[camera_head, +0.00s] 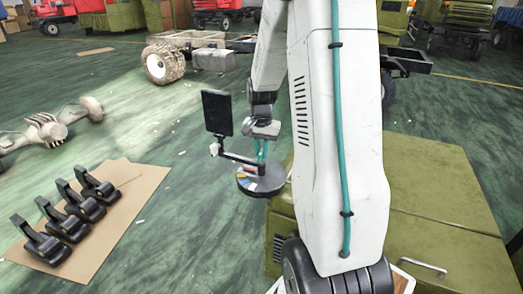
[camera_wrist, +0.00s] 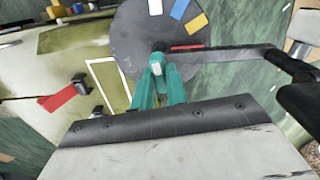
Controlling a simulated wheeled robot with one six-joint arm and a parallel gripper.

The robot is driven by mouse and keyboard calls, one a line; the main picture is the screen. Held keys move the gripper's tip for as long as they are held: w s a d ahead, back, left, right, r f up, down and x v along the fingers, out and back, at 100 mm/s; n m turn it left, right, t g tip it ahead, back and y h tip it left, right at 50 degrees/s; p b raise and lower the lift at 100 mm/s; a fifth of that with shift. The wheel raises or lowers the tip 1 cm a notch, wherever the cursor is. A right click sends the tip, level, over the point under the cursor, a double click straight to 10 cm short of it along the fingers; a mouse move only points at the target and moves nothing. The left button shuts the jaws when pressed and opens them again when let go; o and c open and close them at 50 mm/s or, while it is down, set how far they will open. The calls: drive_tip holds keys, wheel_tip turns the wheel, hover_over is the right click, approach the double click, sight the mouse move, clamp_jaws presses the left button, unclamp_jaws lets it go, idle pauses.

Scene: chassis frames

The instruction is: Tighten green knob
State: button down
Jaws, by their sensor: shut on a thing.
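My gripper (camera_wrist: 160,80), with teal fingers, points at a dark round disc (camera_wrist: 137,35) with blue, yellow, white and red patches. In the head view, my gripper (camera_head: 262,150) reaches down over the same disc (camera_head: 246,190). A black arm (camera_head: 238,158) runs from there to an upright dark screen (camera_head: 217,112).
An olive-green metal cabinet (camera_head: 440,190) stands right of the disc. Black clamp-like parts (camera_head: 70,215) lie on cardboard (camera_head: 120,180) at the left. A vehicle frame (camera_head: 205,50) and an axle (camera_head: 50,128) lie farther off. Green floor between them is largely clear.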

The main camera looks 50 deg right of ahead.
sight(261, 152)
drive_tip(key=shift+m, duration=0.7)
drive_tip(key=c, duration=1.4)
unclamp_jaws()
drive_tip(key=shift+r, duration=0.1)
wheel_tip(261, 152, up, 8)
drive_tip(key=shift+f, duration=0.15)
